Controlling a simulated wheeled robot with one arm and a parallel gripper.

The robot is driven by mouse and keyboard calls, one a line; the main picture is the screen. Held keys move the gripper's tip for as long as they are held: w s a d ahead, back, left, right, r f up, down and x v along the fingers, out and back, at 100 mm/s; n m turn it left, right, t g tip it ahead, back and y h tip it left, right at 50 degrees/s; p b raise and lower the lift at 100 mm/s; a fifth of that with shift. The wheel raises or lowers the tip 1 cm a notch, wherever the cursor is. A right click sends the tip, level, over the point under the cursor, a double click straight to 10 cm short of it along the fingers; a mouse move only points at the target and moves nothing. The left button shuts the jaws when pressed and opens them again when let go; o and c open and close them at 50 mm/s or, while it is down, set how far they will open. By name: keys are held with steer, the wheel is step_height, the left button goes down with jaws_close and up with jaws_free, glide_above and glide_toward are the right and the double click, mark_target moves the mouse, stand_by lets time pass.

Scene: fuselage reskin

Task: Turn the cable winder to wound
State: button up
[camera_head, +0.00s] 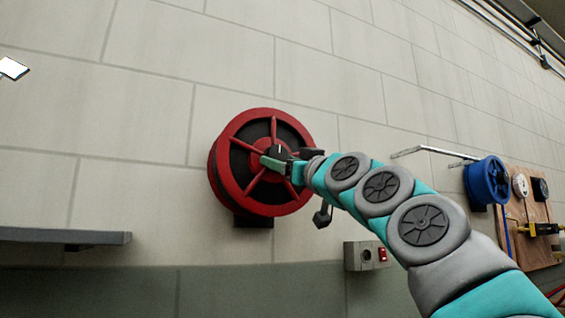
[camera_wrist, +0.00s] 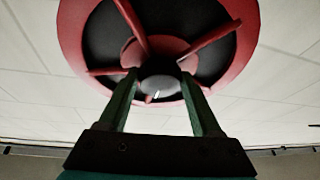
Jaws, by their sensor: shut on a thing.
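The cable winder (camera_head: 227,147) is a red spoked reel with a dark core, mounted on the tiled wall in the middle of the head view. In the wrist view its red rim and spokes (camera_wrist: 204,35) fill the upper part. A dark hub knob (camera_head: 279,152) with a small white mark sits at its centre; it also shows as a grey knob (camera_wrist: 158,83) in the wrist view. My gripper (camera_head: 278,163) reaches in from the right and is shut on this knob, with a green finger on each side. The fingers and arm hide part of the hub and the reel's right side.
A grey shelf (camera_head: 60,236) juts from the wall at lower left. A grey box with a red switch (camera_head: 383,254) is below my arm. A blue reel (camera_head: 488,182) and a wooden board with gauges (camera_head: 530,210) are at right.

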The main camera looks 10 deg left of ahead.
steer(key=shift+n+g+y, duration=0.3)
steer(key=shift+n, duration=0.2)
steer(key=o, duration=1.4)
steer(key=shift+c, duration=0.2)
steer(key=shift+d, duration=0.1)
steer(key=b+v, duration=0.2)
steer(key=v, duration=0.5)
steer(key=shift+s+f, duration=0.15)
steer(key=shift+s, duration=0.15)
steer(key=shift+d, duration=0.1)
